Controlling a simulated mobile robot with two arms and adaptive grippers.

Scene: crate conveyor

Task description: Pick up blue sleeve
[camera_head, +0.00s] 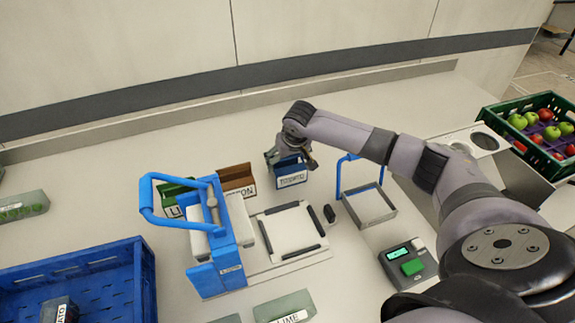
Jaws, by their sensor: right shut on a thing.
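The blue sleeve (291,171) is a small blue box-like piece with a white label on its front. It is near the back middle of the table, behind the white square plate. My right gripper (290,160) is over it and shut on it, reaching from the right with its fingers at the sleeve's sides. I cannot tell whether the sleeve's base touches the table. The gripper hides part of the sleeve's top. My left gripper is not in view.
Brown (238,177) and green (174,191) sleeves stand left of it. A blue-handled press (222,260) is in front. A blue-handled metal tray (370,206) and a button box (408,262) lie right. A blue crate (140,285) stands front left, a fruit crate (490,118) far right.

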